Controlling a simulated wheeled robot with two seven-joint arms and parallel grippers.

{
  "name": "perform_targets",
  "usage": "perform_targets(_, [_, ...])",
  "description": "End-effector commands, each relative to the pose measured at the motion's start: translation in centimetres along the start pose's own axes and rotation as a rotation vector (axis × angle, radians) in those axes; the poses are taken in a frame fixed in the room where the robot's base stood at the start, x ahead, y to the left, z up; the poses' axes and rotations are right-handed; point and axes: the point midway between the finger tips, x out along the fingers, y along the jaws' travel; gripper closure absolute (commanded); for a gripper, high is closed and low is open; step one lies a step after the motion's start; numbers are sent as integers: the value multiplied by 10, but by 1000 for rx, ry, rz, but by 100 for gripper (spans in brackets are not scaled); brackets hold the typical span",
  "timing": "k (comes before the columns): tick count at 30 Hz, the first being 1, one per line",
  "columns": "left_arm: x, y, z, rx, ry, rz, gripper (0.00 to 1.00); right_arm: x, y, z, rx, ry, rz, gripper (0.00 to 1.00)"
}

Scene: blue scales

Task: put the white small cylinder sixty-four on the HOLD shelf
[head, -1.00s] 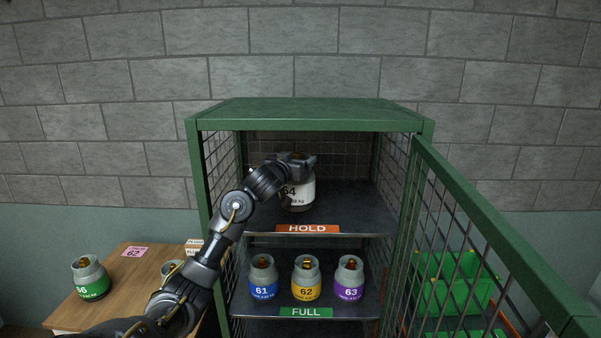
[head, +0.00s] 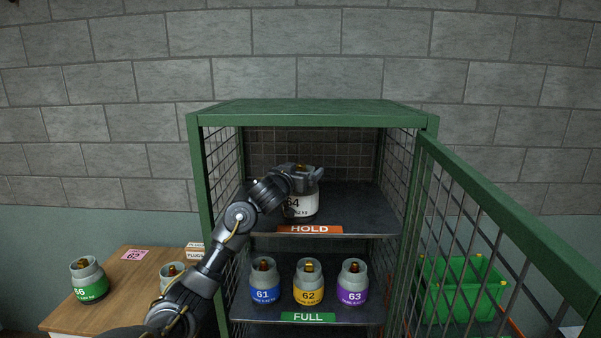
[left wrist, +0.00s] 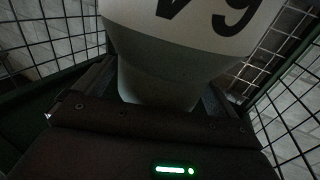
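The white cylinder 64 (head: 301,205) is upright inside the cage, above the HOLD shelf (head: 353,207), close to its front edge behind the HOLD label (head: 310,229). It looks at or very near the shelf surface; I cannot tell whether it touches. My left gripper (head: 306,172) reaches in from the left and is shut on the cylinder's grey top collar. In the left wrist view the cylinder (left wrist: 185,75) fills the space between the fingers, its number upside down. My right gripper is not in view.
Cylinders 61 (head: 264,283), 62 (head: 308,285) and 63 (head: 352,284) stand on the FULL shelf below. The cage door (head: 500,235) is open to the right, before a green crate (head: 460,290). Cylinder 66 (head: 89,279) and another cylinder (head: 172,275) stand on the wooden table (head: 125,290).

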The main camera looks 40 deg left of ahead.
Motion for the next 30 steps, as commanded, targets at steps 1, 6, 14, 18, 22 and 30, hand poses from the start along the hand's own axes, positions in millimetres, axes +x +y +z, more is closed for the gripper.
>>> perform_targets(1, [0,0,0,0,0,0,3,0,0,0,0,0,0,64])
perform_targets(6, [0,0,0,0,0,1,3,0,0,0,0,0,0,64])
perform_targets(14, [-18,1,0,2,1,2,3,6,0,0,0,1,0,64])
perform_targets(18, [-47,0,0,4,2,2,3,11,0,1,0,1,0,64])
perform_targets(22, [-75,0,-2,5,1,1,3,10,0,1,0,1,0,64])
perform_targets(30, [-114,0,-2,3,0,1,3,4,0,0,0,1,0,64])
